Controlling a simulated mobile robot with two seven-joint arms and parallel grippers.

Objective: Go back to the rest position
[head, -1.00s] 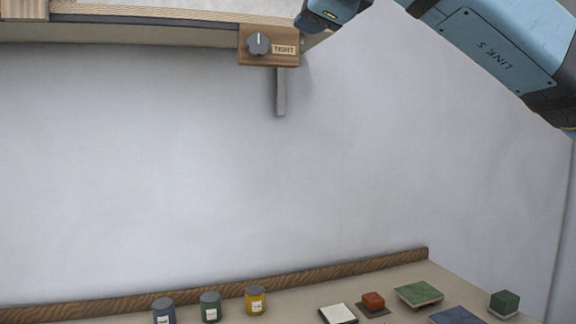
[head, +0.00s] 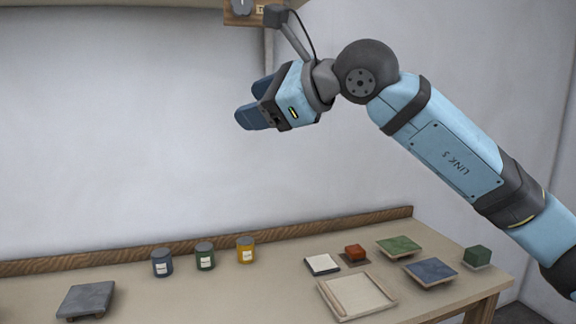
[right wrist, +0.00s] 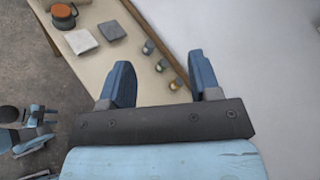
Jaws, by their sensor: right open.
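My right gripper (head: 256,106) is raised in front of the pale wall, above the table's back edge. Its blue fingers are apart and empty. In the right wrist view the two fingers (right wrist: 166,84) show a clear gap with nothing between them. The right arm comes in from the right of the head view. My left gripper cannot be made out in the head view.
The table (head: 230,295) holds blue (head: 162,262), green (head: 205,256) and yellow (head: 246,250) jars, a grey platform (head: 86,299), a wooden tray (head: 325,300), a red block (head: 355,251) and a green cube (head: 477,255). A wooden dial block (head: 238,12) is on the wall above.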

